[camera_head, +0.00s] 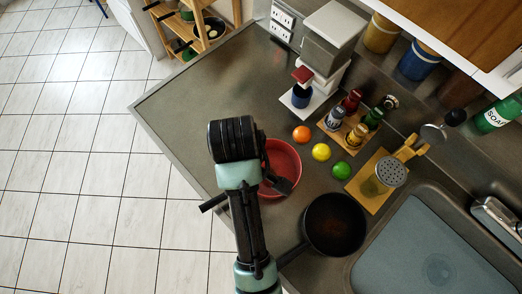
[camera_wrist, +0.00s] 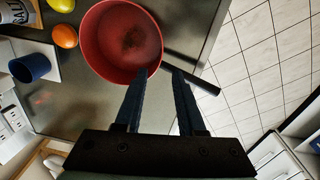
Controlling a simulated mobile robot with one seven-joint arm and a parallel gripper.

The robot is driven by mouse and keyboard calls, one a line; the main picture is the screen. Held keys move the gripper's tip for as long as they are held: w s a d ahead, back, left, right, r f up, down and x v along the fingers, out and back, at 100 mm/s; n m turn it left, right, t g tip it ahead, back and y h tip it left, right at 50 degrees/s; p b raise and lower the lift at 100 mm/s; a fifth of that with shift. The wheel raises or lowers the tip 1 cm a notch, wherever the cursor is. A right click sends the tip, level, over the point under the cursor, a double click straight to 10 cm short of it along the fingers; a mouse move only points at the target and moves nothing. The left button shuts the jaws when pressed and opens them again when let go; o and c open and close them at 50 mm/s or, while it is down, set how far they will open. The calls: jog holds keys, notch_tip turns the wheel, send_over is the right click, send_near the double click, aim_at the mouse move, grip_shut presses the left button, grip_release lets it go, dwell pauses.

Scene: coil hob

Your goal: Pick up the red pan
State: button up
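The red pan (camera_head: 287,160) is a round, shallow red pan with a black handle. It sits on the counter near its left edge, partly hidden behind my arm in the head view. Its handle (camera_head: 211,204) sticks out past the arm to the lower left. In the wrist view the pan (camera_wrist: 112,50) is at the upper middle, its handle (camera_wrist: 205,85) pointing lower right. My gripper (camera_wrist: 162,72) is open, with fingers apart near where the handle meets the rim. One fingertip overlaps the rim and the other overlaps the handle; I cannot tell whether they touch.
A black pan (camera_head: 335,224) stands close on the right. Orange (camera_head: 302,134), yellow (camera_head: 321,152) and green (camera_head: 341,170) fruits lie behind the red pan. A coffee machine (camera_head: 328,50) and a bottle rack (camera_head: 352,122) stand farther back. The upper-left counter is clear.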

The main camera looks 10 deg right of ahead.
jog(key=shift+w+d+f+p, duration=0.15)
jog(key=shift+f+p, duration=0.4)
jog(key=shift+f, duration=2.65)
jog(key=shift+w+d+f+p, duration=0.1)
jog(key=shift+f+p, duration=0.45)
jog(key=shift+f, duration=2.6)
grip_shut()
jog(key=shift+w+r, duration=0.1)
